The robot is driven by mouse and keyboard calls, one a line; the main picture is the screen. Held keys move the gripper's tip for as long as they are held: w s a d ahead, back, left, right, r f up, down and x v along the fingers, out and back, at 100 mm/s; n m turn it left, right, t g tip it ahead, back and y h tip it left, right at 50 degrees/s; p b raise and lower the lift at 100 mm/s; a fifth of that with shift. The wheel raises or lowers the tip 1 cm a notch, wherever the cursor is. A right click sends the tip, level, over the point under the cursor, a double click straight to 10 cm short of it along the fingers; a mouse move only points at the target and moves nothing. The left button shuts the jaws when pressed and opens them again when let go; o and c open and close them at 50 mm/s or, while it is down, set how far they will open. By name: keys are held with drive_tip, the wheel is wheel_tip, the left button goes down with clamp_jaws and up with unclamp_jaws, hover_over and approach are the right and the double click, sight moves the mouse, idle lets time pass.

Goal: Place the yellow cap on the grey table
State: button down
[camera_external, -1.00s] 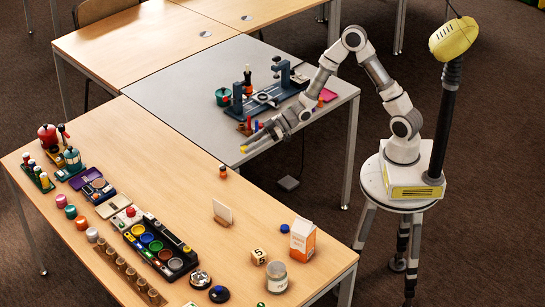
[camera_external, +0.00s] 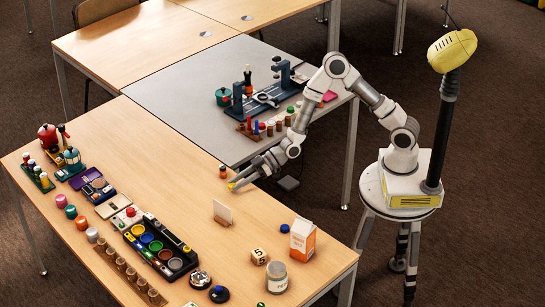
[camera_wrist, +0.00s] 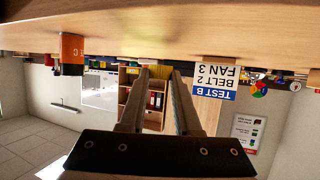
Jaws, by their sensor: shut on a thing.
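My gripper (camera_external: 236,182) is shut on the yellow cap (camera_external: 232,186), low over the wooden table near its right edge. I cannot tell whether the cap touches the wood. In the wrist view a yellowish patch (camera_wrist: 160,72) shows between the ends of my fingers, the cap mostly hidden. The grey table (camera_external: 185,100) stands behind the wooden one, with a bare stretch on its left and front.
The wooden table (camera_external: 150,175) holds a small orange-and-dark piece (camera_external: 222,171) close beside my gripper and a white card (camera_external: 222,212) in front. A blue fixture (camera_external: 265,102) and a row of coloured pegs (camera_external: 270,127) stand on the grey table's right side.

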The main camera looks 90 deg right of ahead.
drive_tip(key=shift+f+b, duration=0.3)
drive_tip(key=shift+f, duration=0.8)
drive_tip(key=shift+f, duration=0.1)
drive_tip(key=shift+f+b, duration=0.15)
drive_tip(key=shift+b, duration=0.15)
drive_tip(key=c, duration=0.6)
unclamp_jaws()
drive_tip(key=shift+p, duration=0.4)
drive_tip(key=p+v, duration=0.1)
drive_tip(key=v, duration=0.4)
drive_tip(key=p+v, duration=0.1)
drive_tip(key=v, duration=0.5)
drive_tip(key=p+v, duration=0.2)
drive_tip(key=v, duration=0.3)
drive_tip(key=shift+s+d, duration=0.15)
drive_tip(key=shift+d, duration=0.3)
drive_tip(key=shift+o, duration=0.8)
drive_tip(key=shift+s+d, duration=0.15)
drive_tip(key=shift+s, duration=0.25)
